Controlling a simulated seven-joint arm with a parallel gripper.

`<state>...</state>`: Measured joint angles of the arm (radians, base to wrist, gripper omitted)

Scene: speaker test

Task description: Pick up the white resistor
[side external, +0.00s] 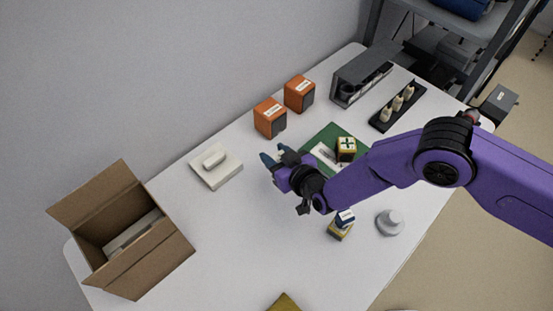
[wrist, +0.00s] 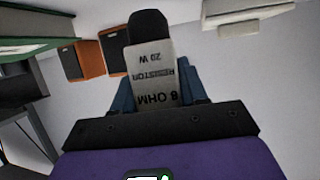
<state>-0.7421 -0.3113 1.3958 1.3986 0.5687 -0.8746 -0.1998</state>
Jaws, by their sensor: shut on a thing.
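The white resistor (wrist: 154,82) is a pale flat block printed "8 OHM RESISTOR 20 W", with a dark rounded end at the top in the wrist view. My gripper (wrist: 160,98) has its blue fingers shut on it, one on each side. In the side external view my gripper (side external: 274,158) is over the middle of the white table (side external: 250,225), left of the green board (side external: 318,140). Only a small pale bit of the resistor may show there between the fingers. I cannot tell how high it is held.
Two orange boxes (side external: 269,118) stand behind my gripper. A white pad (side external: 228,174) bearing a white block is to the left, and an open cardboard box (side external: 162,262) farther left. Small stacked blocks (side external: 341,227) and a grey knob (side external: 390,223) are at the front.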

